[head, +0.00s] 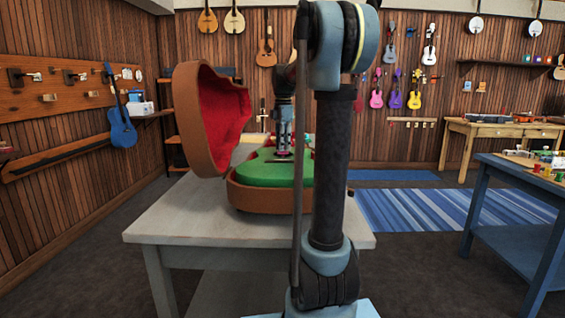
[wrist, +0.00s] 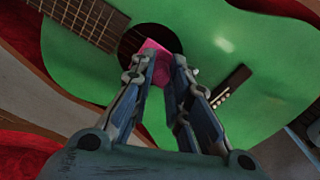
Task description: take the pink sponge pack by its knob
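The pink sponge pack (wrist: 157,106) is at the sound hole of the green ukulele (wrist: 80,62) in the wrist view. My gripper (wrist: 162,60) is over it, with a finger on each side and pink showing between them and a little past the right finger. The pack's knob is hidden, and I cannot tell whether the fingers touch it. In the head view, my gripper (head: 284,152) points down over the ukulele (head: 265,174), with a small pink patch at its tip. My arm hides part of that view.
The ukulele lies in an open brown case (head: 262,198) with a red lining; its raised lid (head: 196,125) stands left of my gripper. The case is on a pale table (head: 185,222), whose front left is bare. A blue table (head: 515,180) with small items stands at right.

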